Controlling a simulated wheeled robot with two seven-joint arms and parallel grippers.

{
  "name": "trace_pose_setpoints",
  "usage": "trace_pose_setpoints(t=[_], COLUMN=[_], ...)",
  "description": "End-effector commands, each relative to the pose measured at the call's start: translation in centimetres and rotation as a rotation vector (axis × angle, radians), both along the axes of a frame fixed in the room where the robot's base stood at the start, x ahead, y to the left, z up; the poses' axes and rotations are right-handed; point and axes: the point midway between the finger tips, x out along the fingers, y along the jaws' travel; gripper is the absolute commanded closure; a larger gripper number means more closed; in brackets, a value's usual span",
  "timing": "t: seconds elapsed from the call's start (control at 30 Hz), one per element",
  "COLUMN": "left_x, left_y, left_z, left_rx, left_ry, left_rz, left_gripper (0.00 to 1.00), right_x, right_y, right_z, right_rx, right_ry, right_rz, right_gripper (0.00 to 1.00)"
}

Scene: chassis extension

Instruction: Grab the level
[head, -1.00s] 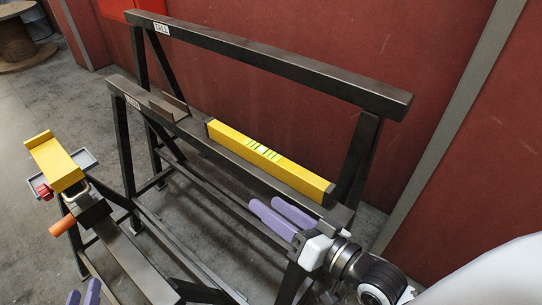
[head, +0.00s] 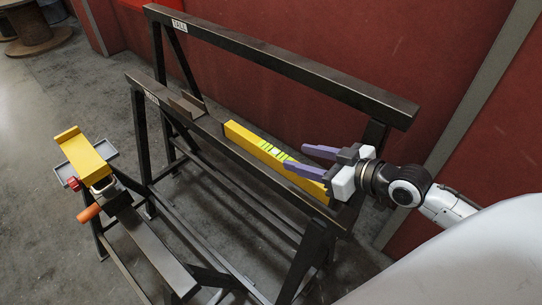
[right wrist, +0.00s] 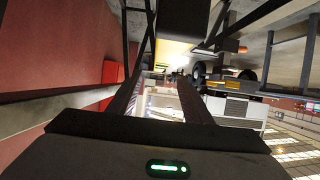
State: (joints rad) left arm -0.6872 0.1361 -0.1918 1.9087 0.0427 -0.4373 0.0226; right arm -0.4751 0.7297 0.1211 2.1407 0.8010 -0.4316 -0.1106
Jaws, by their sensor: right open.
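The level is a long yellow bar (head: 250,139) with green marks near its middle, lying along the lower dark rail of the rack in the head view. My right gripper (head: 296,157) is open at the level's right part. In the picture its near purple finger crosses the level and the far finger shows beyond it; I cannot tell the height gap or any contact. In the right wrist view a yellow end (right wrist: 176,52), probably the level's, shows ahead of the dark open fingers (right wrist: 160,78). My left gripper is not in view.
A taller dark rail (head: 285,68) runs behind the level, close to the right gripper. A lower stand (head: 150,240) at the left carries a yellow-topped tool (head: 84,156) with an orange handle (head: 88,213). A red wall (head: 470,170) stands behind.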

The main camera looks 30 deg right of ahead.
Motion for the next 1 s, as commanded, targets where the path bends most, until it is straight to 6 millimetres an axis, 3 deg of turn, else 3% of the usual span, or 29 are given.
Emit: trace_pose_setpoints(t=[0.7,1.0], left_x=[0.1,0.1], left_y=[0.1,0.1], left_z=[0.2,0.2], left_rx=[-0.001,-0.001], left_ry=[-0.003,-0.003], left_rz=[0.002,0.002], left_gripper=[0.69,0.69], right_x=[6.4,6.6], right_y=[2.4,2.5], right_z=[-3.2,-3.4], right_rx=[0.003,0.001], right_ry=[-0.001,-0.001], right_rz=[0.0,0.002], right_gripper=[0.55,0.58])
